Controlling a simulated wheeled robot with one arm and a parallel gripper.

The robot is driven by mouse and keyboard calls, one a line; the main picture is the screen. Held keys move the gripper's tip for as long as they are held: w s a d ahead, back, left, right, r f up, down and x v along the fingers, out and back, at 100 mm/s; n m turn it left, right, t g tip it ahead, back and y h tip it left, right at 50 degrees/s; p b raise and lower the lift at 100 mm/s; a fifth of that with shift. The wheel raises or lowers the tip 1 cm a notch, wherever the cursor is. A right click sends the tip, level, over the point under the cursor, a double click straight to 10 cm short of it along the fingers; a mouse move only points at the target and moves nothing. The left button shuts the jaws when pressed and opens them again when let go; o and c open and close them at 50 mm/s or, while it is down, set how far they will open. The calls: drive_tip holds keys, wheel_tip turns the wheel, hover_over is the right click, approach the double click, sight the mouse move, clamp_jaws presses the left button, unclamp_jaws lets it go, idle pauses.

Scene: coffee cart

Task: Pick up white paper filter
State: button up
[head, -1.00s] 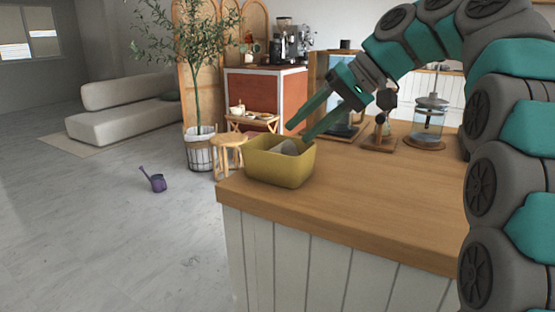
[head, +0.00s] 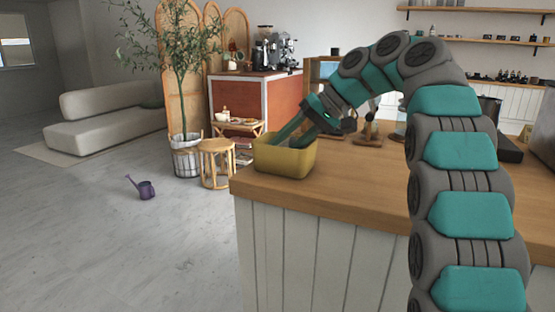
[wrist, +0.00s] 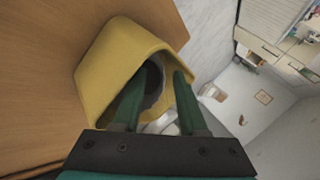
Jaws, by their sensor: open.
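A yellow bin (head: 286,160) stands at the left corner of the wooden counter. My gripper (head: 287,141) is open, and its green fingers reach down into the bin. In the wrist view, the fingers (wrist: 157,76) point into the yellow bin (wrist: 105,62). A pale grey-white curved thing, probably the paper filter (wrist: 159,96), shows between them, partly in shadow. I cannot tell whether the fingers touch it. In the head view the filter is hidden by the bin wall and the fingers.
The wooden counter (head: 370,183) is clear in front of the bin. Wooden coffee stands (head: 367,133) are behind my arm.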

clamp_jaws()
idle(0.3)
idle(0.3)
